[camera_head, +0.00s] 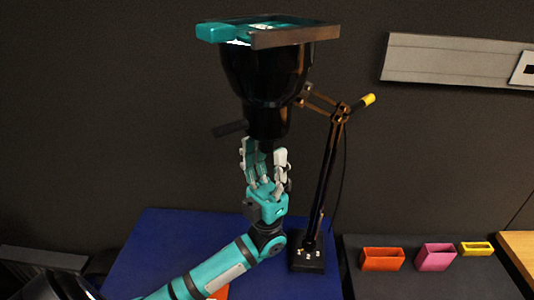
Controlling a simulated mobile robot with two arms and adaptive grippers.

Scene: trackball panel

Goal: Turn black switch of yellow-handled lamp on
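The lamp has a large black head (265,85) with its narrow end pointing down. It hangs on a jointed dark arm (325,165) with a yellow handle (368,100) at the upper right. A black stub (229,128) sticks out to the left of the narrow neck; I cannot tell whether this is the switch. My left gripper (265,157) points up just under the neck, with its pale fingers apart. The lower tip of the neck is partly hidden between the fingers, and I cannot tell whether they touch it. My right gripper is not in view.
A wooden-edged frame with teal parts (295,36) shows at the lamp head's top. Orange (382,259), pink (435,257) and yellow (477,248) containers stand at right. A grey panel (455,60) is on the wall.

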